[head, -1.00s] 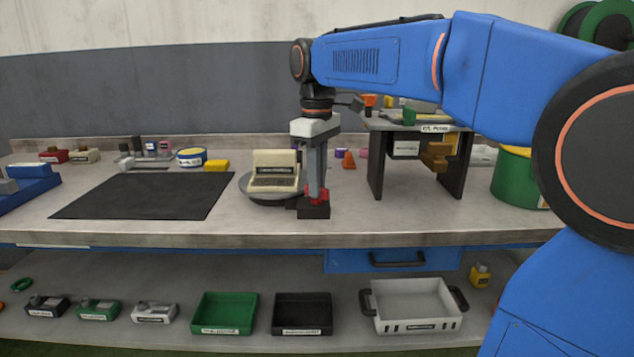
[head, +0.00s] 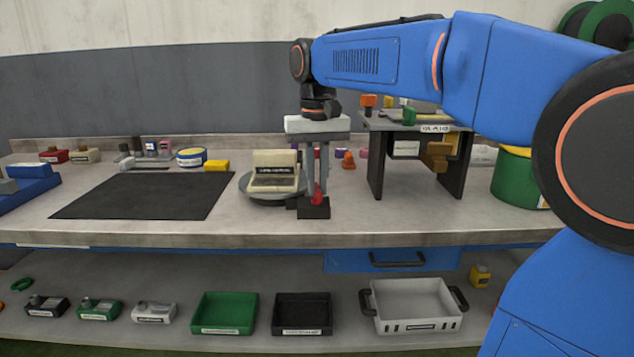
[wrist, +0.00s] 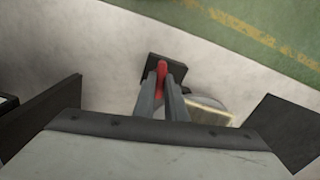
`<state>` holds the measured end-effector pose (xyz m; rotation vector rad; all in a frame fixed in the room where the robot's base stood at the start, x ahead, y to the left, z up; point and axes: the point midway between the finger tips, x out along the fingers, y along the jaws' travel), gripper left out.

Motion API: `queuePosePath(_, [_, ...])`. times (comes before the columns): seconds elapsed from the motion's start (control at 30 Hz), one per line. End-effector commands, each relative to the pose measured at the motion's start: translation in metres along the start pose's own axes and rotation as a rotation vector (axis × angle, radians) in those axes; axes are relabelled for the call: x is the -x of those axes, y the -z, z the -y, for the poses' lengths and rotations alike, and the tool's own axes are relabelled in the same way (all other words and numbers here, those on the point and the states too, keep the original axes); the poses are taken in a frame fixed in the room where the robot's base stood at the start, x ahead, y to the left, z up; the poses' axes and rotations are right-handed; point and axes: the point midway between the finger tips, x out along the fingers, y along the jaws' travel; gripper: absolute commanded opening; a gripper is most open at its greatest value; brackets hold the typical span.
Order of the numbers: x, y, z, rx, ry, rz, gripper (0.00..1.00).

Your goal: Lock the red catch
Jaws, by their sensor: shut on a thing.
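The red catch (head: 318,195) stands on a small black base (head: 314,210) at the front of the bench, to the right of the turntable. My gripper (head: 317,188) points straight down over it, its two grey fingers shut on the red catch. In the wrist view the red catch (wrist: 161,72) shows between the fingertips (wrist: 162,92), above the black base (wrist: 178,66). The fingers hide part of the catch. The round grey turntable (head: 262,197) carries a cream-coloured device (head: 275,172) and sits close beside the black base.
A black mat (head: 145,195) lies to the left. A green drum (head: 515,180) stands far right. The bench's front edge (head: 280,240) is close to the catch.

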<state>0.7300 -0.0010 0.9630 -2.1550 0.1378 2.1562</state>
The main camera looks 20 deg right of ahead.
Motion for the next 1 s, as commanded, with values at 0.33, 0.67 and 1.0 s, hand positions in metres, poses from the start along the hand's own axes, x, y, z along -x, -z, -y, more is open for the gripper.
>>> queuePosePath(0.33, [0.0007, 0.0005, 0.0, -0.103, 0.0, -0.002, 0.0])
queuePosePath(0.67, [0.0008, 0.0005, 0.0, -0.113, 0.001, -0.003, 0.0])
queuePosePath(1.0, [0.0005, 0.0003, 0.0, -0.112, 0.0, -0.002, 0.3])
